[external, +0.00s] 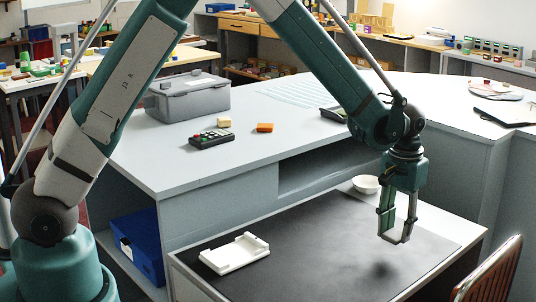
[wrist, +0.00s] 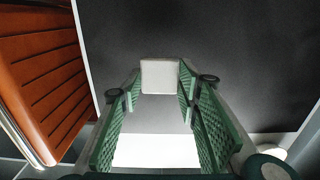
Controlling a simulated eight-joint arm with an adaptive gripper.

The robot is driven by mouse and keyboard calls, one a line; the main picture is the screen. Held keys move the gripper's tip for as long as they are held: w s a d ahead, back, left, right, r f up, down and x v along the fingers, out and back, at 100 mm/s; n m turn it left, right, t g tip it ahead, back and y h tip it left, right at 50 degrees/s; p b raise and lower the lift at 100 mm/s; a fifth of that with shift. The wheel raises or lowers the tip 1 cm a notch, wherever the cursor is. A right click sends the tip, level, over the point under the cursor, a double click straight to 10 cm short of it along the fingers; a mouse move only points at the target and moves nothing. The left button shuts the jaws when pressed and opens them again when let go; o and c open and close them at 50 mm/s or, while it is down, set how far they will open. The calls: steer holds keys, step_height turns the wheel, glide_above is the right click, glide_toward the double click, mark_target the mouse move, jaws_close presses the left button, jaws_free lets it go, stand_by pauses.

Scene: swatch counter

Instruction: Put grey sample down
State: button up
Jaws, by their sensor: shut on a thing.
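My gripper (external: 397,237) hangs pointing down over the right part of the black mat (external: 325,240) on the lower desk. Its fingers are shut on the grey sample, a pale grey, square-faced piece (wrist: 160,77) at the fingertips in the wrist view. In the external view the sample is small and pale between the fingertips. It is held above the mat, apart from it, with a dark shadow on the mat below. A white holder (external: 235,254) with raised parts sits on the mat's left part.
A white bowl (external: 366,184) stands at the mat's back edge. A wooden chair (external: 492,275) is close at the front right. The mat's middle is clear.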

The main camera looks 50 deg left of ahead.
mark_target(396, 233)
steer(key=shift+f, duration=1.85)
steer(key=shift+f+b, duration=0.1)
steer(key=shift+b, duration=0.25)
steer(key=o, duration=0.7)
step_height(396, 233, up, 12)
steer(key=shift+r+p, duration=0.1)
steer(key=shift+p, duration=0.7)
